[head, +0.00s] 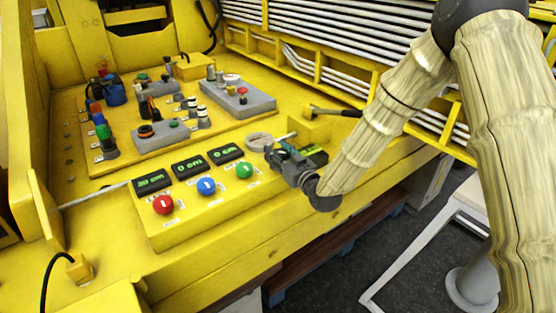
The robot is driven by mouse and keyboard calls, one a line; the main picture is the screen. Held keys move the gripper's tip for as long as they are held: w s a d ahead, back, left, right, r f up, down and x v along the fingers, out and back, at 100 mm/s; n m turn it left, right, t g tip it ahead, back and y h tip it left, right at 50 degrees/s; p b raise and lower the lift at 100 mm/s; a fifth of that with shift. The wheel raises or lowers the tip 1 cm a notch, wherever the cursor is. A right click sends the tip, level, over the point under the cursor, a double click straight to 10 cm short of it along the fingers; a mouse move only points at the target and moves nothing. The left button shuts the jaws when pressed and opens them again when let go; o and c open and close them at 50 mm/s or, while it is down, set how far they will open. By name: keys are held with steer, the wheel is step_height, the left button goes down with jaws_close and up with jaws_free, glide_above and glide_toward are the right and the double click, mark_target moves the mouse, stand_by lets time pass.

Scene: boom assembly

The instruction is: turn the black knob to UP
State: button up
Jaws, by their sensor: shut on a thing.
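My gripper (272,156) is at the right end of a yellow control box (223,203), past the green knob. It is shut on the black knob, which it hides almost wholly, so I cannot read which way the knob points or its UP label. In the same row are a red knob (163,204), a blue knob (206,186) and a green knob (245,169), each with a white mark. Dark displays with green characters sit behind them.
A grey ring (258,141) and a yellow block with a dark-handled lever (335,112) stand close behind my gripper. Grey button boxes (240,99) and several coloured switches fill the yellow panel behind. A white stool (460,205) is on the floor at right.

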steer(key=shift+n+g+y+b, duration=0.95)
steer(key=shift+n+g+y, duration=0.65)
steer(key=shift+y, duration=0.3)
steer(key=shift+n+g+y, duration=0.3)
steer(key=shift+g, duration=0.1)
steer(key=o, duration=1)
steer(key=v, duration=1.2)
